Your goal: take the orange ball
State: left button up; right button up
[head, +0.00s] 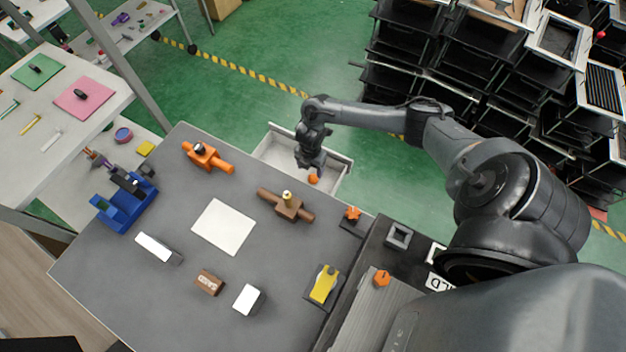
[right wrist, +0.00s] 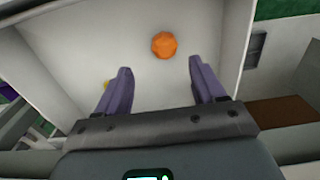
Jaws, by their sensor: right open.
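The orange ball (head: 313,179) lies in a white open bin beyond the far edge of the grey table. In the right wrist view the ball (right wrist: 164,45) rests on the bin's pale floor, a little ahead of the fingertips and between their lines. My right gripper (head: 311,166) is over the bin, close to the ball in the head view. In the right wrist view its two purple fingers (right wrist: 160,80) are apart with nothing between them. My left gripper is not in view.
The white bin (head: 342,160) has raised walls around the ball. A small yellow thing (right wrist: 106,84) shows beside the left finger. The grey table (head: 180,210) holds orange and brown lever fixtures (head: 287,205), a white sheet and several blocks. Black shelving stands at the upper right.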

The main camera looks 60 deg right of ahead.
aim_at(312, 178)
jog(key=f, duration=0.4)
jog(key=f+b, duration=0.1)
jog(key=shift+s+a+f, duration=0.1)
jog(key=shift+s+f, duration=0.3)
jog(key=shift+f, duration=0.55)
jog(key=c, duration=1.1)
jog(key=shift+r, duration=0.1)
